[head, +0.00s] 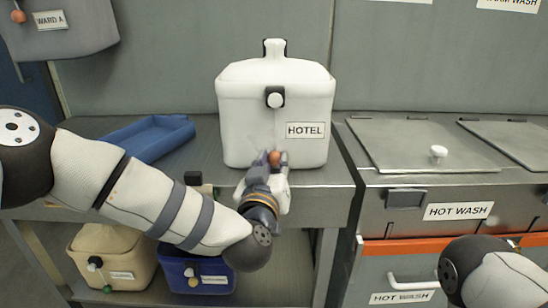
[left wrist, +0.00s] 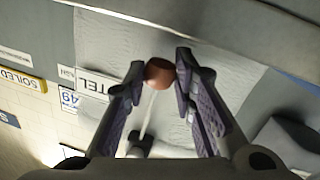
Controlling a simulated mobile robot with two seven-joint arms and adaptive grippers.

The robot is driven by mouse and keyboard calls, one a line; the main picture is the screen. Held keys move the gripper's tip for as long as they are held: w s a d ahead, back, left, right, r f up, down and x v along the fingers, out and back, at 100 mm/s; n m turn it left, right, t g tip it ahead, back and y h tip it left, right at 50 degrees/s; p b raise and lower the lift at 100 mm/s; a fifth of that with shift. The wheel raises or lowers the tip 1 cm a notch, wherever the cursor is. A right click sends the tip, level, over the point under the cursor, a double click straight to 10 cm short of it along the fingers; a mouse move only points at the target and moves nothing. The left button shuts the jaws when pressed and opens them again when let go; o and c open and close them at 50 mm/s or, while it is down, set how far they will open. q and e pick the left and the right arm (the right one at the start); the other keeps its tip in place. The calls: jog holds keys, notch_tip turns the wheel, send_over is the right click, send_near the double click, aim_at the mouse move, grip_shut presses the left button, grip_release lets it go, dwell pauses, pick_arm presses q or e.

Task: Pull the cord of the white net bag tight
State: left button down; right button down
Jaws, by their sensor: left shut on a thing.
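The white bag (head: 250,115) labelled HOTEL stands upright on the grey counter, its neck gathered at the top. A black cord lock with a white button (head: 275,97) sits on its front. My left gripper (head: 273,162) is in front of the bag's lower front, shut on a brown-orange cord bead (head: 275,158). In the left wrist view the bead (left wrist: 159,72) sits between the fingertips, and a pale cord (left wrist: 149,112) runs from it to the dark cord lock (left wrist: 140,141). The cord looks straight there. My right gripper is out of view; only part of that arm shows.
A blue tray (head: 150,138) lies left of the bag. A HOT WASH unit (head: 425,190) with lids stands right. Beige (head: 117,262) and blue bags (head: 190,282) sit on the shelf below. A grey WARD A bag (head: 75,38) hangs upper left.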

pick_arm(q)
jog(key=c, duration=1.3)
grip_release()
jog(key=shift+r, duration=0.1)
